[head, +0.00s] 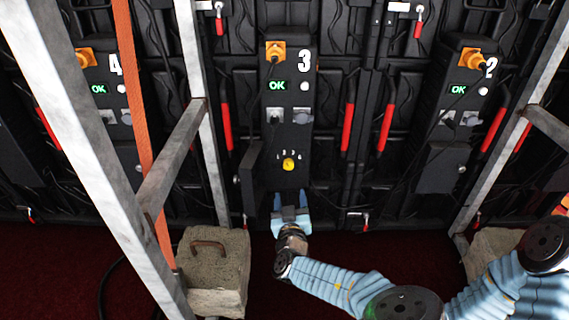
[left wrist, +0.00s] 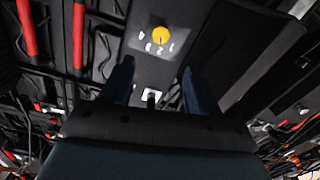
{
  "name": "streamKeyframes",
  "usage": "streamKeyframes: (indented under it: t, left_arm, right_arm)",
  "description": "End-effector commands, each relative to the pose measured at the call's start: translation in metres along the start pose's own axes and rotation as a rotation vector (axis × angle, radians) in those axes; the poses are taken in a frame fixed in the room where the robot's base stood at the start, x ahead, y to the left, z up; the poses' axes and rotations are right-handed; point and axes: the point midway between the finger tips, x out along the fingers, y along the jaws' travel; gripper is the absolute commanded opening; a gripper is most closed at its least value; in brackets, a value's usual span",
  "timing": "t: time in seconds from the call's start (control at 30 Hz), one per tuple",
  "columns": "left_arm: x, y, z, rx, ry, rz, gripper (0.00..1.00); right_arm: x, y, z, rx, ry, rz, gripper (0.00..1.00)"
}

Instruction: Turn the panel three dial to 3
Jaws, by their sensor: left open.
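The panel three dial (head: 288,164) is a round yellow knob low on the black panel (head: 305,92) marked with a white 3. Small white numerals sit in an arc just above it; which one it points to is too small to tell. It also shows in the left wrist view (left wrist: 161,35), beyond the fingertips and between their lines. My left gripper (head: 290,197) is open and empty, its two blue fingers pointing up at the panel just below the dial, not touching it. The fingers also frame the left wrist view (left wrist: 157,72). My right gripper is not in view.
Panel 4 (head: 98,88) and panel 2 (head: 458,88) flank panel 3, with green OK displays. Metal frame bars (head: 200,110) stand left and right, with an orange strap (head: 135,90) at left. A grey weight block (head: 215,272) sits on the dark red floor left of my gripper.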

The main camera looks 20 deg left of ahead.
Motion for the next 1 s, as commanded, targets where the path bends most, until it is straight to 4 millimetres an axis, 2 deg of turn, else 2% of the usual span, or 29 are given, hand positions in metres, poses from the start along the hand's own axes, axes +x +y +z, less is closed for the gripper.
streamKeyframes:
  t: [0.17, 0.4, 0.6, 0.8, 1.0]
  left_arm:
    - [0.029, -0.002, 0.001, 0.002, 0.000, -0.002, 0.61]
    - [0.086, -0.002, 0.001, 0.003, -0.001, -0.002, 0.61]
    - [0.119, -0.002, 0.002, 0.002, -0.002, -0.002, 0.61]
    - [0.132, -0.002, 0.001, 0.002, -0.002, -0.002, 0.61]
    - [0.133, -0.001, 0.001, 0.002, -0.002, -0.002, 0.61]
  right_arm:
    - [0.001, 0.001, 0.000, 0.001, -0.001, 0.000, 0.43]
    - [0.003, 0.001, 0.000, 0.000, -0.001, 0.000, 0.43]
    - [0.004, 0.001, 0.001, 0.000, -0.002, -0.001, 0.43]
    - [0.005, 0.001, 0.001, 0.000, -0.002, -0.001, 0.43]
    - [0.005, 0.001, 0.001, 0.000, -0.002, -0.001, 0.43]
